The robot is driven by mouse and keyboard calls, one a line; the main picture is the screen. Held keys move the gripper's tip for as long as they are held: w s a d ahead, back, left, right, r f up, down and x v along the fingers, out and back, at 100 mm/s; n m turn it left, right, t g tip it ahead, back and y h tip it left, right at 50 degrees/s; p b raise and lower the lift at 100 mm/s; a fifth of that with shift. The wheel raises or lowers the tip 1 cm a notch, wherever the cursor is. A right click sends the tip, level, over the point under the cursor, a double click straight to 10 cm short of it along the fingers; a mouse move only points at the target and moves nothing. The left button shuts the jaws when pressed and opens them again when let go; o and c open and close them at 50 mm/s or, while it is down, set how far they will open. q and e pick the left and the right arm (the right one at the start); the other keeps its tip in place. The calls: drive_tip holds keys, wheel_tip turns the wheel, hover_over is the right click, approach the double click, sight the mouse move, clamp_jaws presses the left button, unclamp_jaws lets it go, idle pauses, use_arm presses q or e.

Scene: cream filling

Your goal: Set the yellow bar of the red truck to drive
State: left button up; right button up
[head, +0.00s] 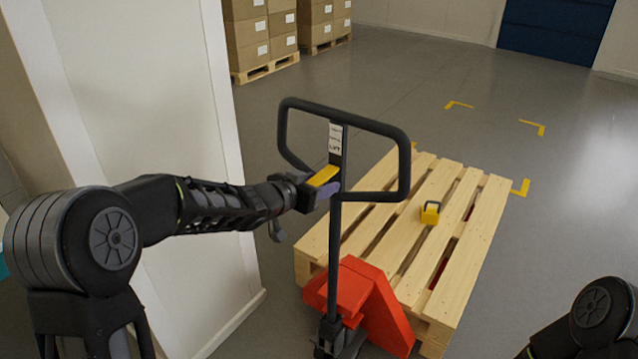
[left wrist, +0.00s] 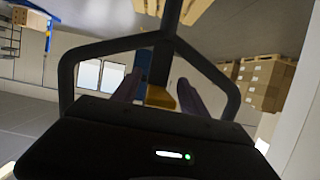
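The red pallet truck (head: 362,300) stands with its forks in a wooden pallet (head: 462,270). Its black loop handle (head: 403,165) rises in front of the pallet and carries a white label (head: 335,139) with markings, the lowest reading LIFT. The yellow bar (head: 323,175) is on the handle's stem below the label. My left gripper (head: 328,190) is at the bar, with its fingers around or beside it. In the left wrist view the two fingers (left wrist: 157,90) are apart, with the yellow bar (left wrist: 160,97) between them; contact cannot be told. My right gripper is out of view.
A small yellow object with a dark handle (head: 430,212) sits on the pallet. A white wall or pillar (head: 150,100) stands close to my left arm. Boxes on pallets (head: 262,35) are at the back. Yellow corner marks (head: 521,188) lie on open floor at the right.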

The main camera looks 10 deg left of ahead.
use_arm(q)
drive_tip(key=shift+s, duration=0.1)
drive_tip(key=v, duration=0.7)
drive_tip(key=shift+s, duration=0.3)
